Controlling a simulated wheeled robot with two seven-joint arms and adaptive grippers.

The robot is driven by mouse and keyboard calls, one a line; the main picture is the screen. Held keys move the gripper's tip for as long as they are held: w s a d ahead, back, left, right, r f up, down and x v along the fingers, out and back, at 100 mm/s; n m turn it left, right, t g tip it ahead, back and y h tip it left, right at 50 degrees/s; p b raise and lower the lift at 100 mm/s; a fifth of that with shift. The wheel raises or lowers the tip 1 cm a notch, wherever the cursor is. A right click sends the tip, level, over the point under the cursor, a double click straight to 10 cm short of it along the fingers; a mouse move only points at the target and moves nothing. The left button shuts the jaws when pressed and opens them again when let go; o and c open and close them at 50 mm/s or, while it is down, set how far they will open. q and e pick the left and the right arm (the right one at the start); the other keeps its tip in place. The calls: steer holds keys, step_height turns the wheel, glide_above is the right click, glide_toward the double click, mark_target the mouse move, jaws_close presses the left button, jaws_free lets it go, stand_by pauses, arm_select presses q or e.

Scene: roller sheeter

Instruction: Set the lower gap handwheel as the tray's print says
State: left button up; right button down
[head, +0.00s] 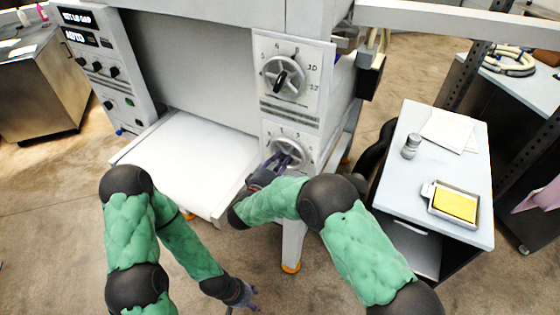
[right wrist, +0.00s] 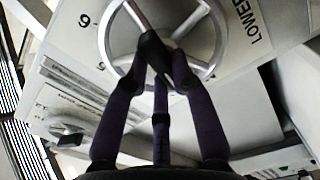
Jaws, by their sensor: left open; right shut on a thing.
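The lower gap handwheel (head: 298,147) is a grey spoked wheel on the lower dial plate of the machine. In the right wrist view its metal rim (right wrist: 222,38) and spokes fill the top, beside the print "LOWER" and a numeral. My right gripper (head: 284,160) is at this wheel; its dark fingers (right wrist: 163,62) close together over the wheel's middle, hiding the hub and any pointer. My left gripper (head: 243,294) hangs low over the floor, open and empty. A small metal tray (head: 433,207) with a yellow content lies on the side cart; I can read no print on it.
The upper handwheel (head: 284,79) with its numbered dial sits above. A control panel (head: 95,65) with a lit display stands left, beside a white machine bed (head: 185,160). The cart (head: 410,140) also holds a shaker (head: 411,146) and papers (head: 447,130). Floor is clear in front.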

steer(key=m+b, duration=0.1)
steer(key=m, duration=0.4)
steer(key=shift+s+d+f+m, duration=0.1)
steer(key=shift+m, duration=0.2)
steer(key=m+b, duration=0.2)
steer(key=m, duration=0.4)
steer(key=shift+s+d+b, duration=0.1)
steer(key=shift+b, duration=0.2)
steer(key=c, duration=1)
jaws_free()
steer(key=shift+c, duration=0.2)
steer(key=v, duration=0.7)
steer(key=shift+s, duration=0.2)
